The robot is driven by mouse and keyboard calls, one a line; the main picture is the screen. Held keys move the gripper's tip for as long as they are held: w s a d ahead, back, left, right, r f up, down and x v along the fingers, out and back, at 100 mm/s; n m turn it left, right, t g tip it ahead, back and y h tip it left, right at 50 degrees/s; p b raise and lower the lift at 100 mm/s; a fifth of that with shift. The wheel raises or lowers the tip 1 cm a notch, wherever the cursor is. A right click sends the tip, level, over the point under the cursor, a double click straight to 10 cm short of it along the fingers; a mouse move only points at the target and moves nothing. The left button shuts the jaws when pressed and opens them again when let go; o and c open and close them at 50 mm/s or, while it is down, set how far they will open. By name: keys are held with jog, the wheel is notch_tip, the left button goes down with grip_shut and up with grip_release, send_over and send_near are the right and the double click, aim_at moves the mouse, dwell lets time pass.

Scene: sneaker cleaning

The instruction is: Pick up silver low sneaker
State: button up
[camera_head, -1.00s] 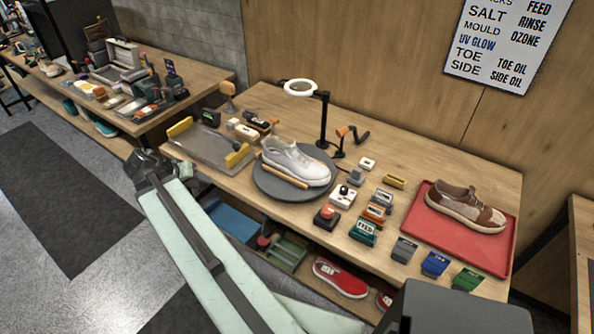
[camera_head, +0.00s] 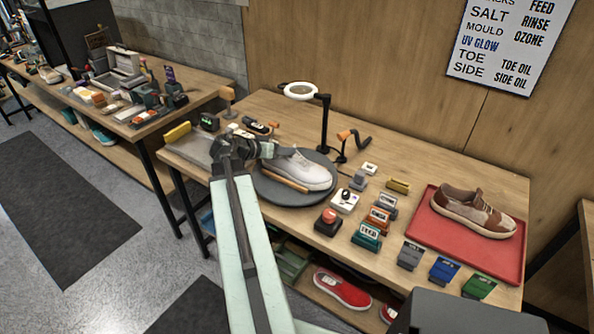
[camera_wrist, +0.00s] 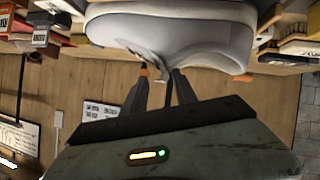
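The silver-white low sneaker (camera_head: 300,168) sits on the round grey turntable (camera_head: 270,193), its toe to the right. My gripper (camera_head: 272,151) is at its left, heel end, and hides part of the heel and opening. In the wrist view the pale sneaker (camera_wrist: 190,35) fills the upper middle, turned over in the picture. The two dark fingers of my gripper (camera_wrist: 160,82) stand apart with a gap between them, close to the sneaker's collar. Whether they touch it I cannot tell.
A ring lamp (camera_head: 300,91) stands behind the turntable. Several small labelled blocks (camera_head: 367,237) lie to its right. A red tray (camera_head: 440,241) holds a brown and cream sneaker (camera_head: 474,211). A grey tray (camera_head: 188,151) lies left. A red shoe (camera_head: 343,288) is on the lower shelf.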

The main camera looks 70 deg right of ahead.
jog(key=b+x, duration=0.1)
jog(key=x, duration=0.2)
jog(key=shift+f, duration=0.3)
jog(key=shift+r, duration=0.1)
grip_shut()
dwell(0.9)
